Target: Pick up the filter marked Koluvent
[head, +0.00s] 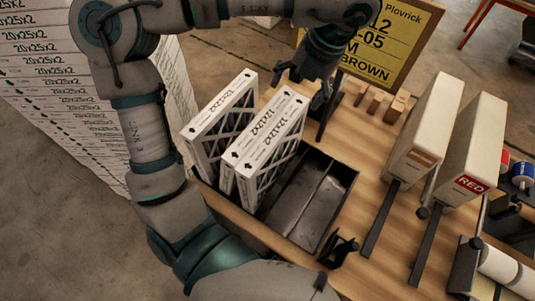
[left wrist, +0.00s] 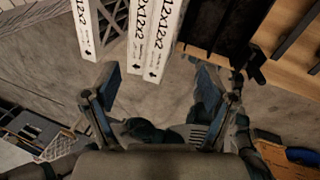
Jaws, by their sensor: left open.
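Three white-framed filters stand on edge at the left of a black tray (head: 325,232). One filter (head: 213,112) is apart at the left. The other two (head: 262,140) stand close together. Their top edges read 12x12x2; I cannot read the name Koluvent on any. My left gripper (head: 303,88) is open and empty, beyond and above the far end of the paired filters. In the left wrist view, the open fingers (left wrist: 157,78) are apart, with the filters' top edges (left wrist: 142,35) ahead of them. My right gripper is not in view.
The tray's right part is empty. A yellow sign (head: 385,35) stands behind the gripper, with small wooden blocks (head: 375,102) near it. Two tall cream boxes (head: 428,125), one labelled RED, stand at the right. A stack of boxes (head: 60,100) rises at the left.

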